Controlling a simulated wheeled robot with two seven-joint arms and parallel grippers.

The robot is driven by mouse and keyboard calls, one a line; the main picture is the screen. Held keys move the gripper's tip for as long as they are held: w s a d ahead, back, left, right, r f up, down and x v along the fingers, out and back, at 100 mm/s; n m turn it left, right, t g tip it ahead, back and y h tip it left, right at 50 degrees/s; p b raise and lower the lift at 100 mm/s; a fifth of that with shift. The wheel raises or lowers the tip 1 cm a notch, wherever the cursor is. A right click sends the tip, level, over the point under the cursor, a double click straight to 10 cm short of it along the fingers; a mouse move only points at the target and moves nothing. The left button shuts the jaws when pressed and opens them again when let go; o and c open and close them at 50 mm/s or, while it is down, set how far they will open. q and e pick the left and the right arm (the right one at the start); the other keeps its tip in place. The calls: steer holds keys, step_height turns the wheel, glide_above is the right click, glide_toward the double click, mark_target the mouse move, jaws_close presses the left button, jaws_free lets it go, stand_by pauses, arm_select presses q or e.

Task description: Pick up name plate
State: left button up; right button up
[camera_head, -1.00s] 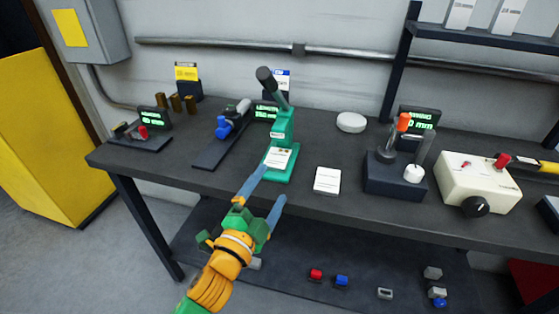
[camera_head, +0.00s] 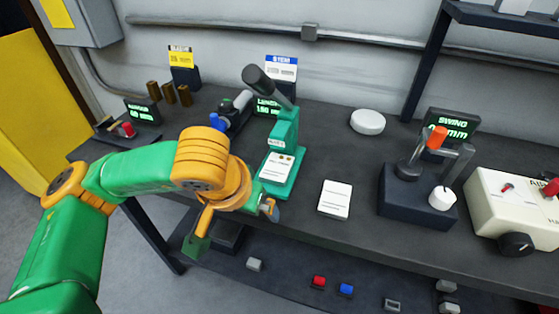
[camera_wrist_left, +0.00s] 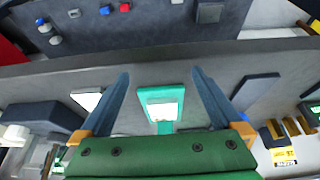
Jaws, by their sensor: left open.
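A small white plate with dark marks (camera_head: 279,167) lies on the base of a green lever press (camera_head: 285,135). In the left wrist view the white plate (camera_wrist_left: 162,111) shows on the green base (camera_wrist_left: 150,92), between my fingers in the picture. I cannot tell for sure which is the name plate. My left gripper (camera_wrist_left: 162,78) is open and empty, its two blue-grey fingers apart. In the head view my wrist hides most of it, in front of the press. My right gripper is not in view.
The dark table (camera_head: 300,222) also holds a black lever fixture (camera_head: 415,195), a white control box (camera_head: 515,205) and a round white puck (camera_head: 367,121). A lower shelf bears small blocks, including a red one (camera_head: 318,282). The table between card and puck is clear.

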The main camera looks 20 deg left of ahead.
mark_target(272, 177)
arm_select(q)
steer(key=w+p, duration=0.1)
steer(key=w, duration=0.2)
steer(key=w+p, duration=0.1)
steer(key=w, duration=0.2)
steer(key=w+p, duration=0.2)
steer(key=w, duration=0.2)
steer(key=shift+d+f, duration=0.2)
steer(key=shift+d, duration=0.1)
steer(key=shift+f, duration=0.3)
steer(key=c, duration=1.4)
